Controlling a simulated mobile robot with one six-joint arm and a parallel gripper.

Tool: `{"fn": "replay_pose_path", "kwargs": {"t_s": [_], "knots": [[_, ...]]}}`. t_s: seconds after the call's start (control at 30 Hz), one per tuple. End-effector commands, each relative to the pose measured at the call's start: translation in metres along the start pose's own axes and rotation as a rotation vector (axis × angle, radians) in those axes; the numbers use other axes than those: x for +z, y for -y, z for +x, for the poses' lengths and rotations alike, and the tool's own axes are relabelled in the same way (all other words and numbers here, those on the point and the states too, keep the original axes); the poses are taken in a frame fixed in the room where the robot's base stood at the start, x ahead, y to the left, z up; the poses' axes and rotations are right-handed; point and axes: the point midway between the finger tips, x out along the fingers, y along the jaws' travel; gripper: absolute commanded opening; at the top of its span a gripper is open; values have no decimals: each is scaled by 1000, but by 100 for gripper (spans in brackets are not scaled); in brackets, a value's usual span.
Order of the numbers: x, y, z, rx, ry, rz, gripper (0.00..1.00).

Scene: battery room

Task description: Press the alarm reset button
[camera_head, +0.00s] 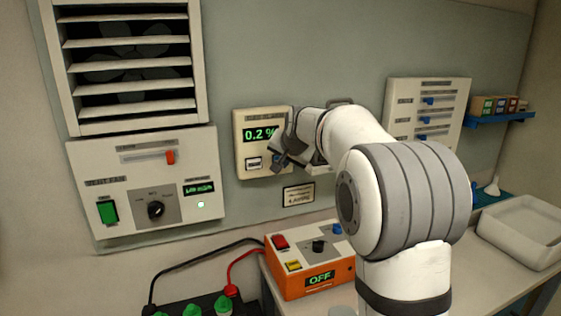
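A cream wall panel (240,150) with a green "0.2 %" display (259,134) hangs left of centre. A small pale square with a dark border (254,162) shows on its lower left; its label is too small to read. My gripper (279,163) is at the panel's right side, covering part of its face. A bit of blue shows at the gripper's tips; I cannot tell whether it is a button or part of the gripper. Whether the fingers touch the panel, and whether they are open or shut, cannot be made out. I cannot identify the alarm reset button for sure.
A fan control panel (128,178) is on the left wall under a louvred vent (130,128). An orange box (310,288) reading "OFF" stands on the bench below. A slider panel (455,105) and a pale tray (520,232) are at right.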

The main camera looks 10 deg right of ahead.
Motion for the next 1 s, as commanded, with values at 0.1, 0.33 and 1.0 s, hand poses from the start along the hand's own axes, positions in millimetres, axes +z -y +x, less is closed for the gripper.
{"fn": "replay_pose_path", "kwargs": {"t_s": [0.1, 0.33, 1.0], "knots": [[-1, 1, 1, 0, 0, 0, 0], [-2, 2, 3, 0, 0, 0, 0], [2, -3, -2, -1, -3, 1, 0]]}}
